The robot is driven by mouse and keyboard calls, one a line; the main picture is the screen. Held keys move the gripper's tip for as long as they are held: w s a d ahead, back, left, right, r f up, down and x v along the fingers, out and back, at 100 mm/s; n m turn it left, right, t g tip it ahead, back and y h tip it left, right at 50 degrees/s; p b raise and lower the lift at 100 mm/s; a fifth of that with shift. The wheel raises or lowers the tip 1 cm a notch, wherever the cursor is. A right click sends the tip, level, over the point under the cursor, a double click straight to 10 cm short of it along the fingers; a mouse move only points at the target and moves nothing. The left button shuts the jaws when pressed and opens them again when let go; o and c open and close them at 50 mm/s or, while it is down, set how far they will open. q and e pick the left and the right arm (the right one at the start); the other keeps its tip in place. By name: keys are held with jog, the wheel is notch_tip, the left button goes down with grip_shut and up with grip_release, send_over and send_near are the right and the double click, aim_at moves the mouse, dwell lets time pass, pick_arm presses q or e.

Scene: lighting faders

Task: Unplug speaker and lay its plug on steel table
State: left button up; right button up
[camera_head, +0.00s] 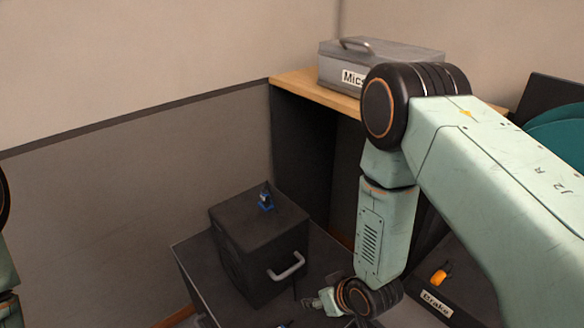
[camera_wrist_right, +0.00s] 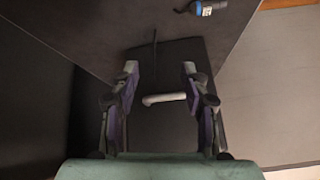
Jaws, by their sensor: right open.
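The speaker (camera_head: 245,262) is a black box with a pale handle (camera_head: 287,267) on the side. It stands on the dark steel table (camera_head: 190,255). A small blue and black connector (camera_head: 266,202) is on the speaker's top; I cannot tell whether it is a plug or a socket. A blue-ended plug (camera_wrist_right: 205,8) lies on the dark tabletop in the wrist view, apart from my fingers. My right gripper (camera_wrist_right: 158,82) is open and empty. The handle (camera_wrist_right: 163,98) shows between its fingers in that view. My left gripper is out of view.
A grey case (camera_head: 380,65) labelled "Mics" stands on a wooden shelf (camera_head: 290,80). A black box labelled "Brake" (camera_head: 436,303) with an orange knob (camera_head: 439,276) is at the lower right. A thin dark upright (camera_wrist_right: 155,45) rises near the handle. A wall is behind the table.

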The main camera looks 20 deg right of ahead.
aim_at(269, 193)
pick_arm(q)
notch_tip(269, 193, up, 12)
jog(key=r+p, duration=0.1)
jog(key=p, duration=1)
pick_arm(e)
jog(key=w+a+r+n+t+y, duration=0.1)
jog(key=w+r+t, duration=0.1)
jog(key=w+r, duration=0.65)
jog(key=w+a+r+n+t+y, duration=0.15)
jog(key=w+r, duration=0.45)
jog(key=r, duration=0.6)
jog(key=shift+h, duration=0.35)
jog(key=b+x, duration=0.6)
jog(key=x, duration=0.2)
jog(key=shift+w+b, duration=0.2)
jog(key=shift+b, duration=0.15)
jog(key=shift+w+a+f+b, duration=0.15)
jog(key=shift+w+a+b, duration=0.1)
jog(key=shift+w+b, duration=0.15)
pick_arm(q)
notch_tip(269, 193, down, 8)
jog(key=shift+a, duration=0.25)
pick_arm(e)
jog(key=shift+w, duration=0.15)
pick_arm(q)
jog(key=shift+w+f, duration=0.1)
pick_arm(e)
jog(key=shift+d, duration=0.1)
jog(key=shift+c, duration=0.2)
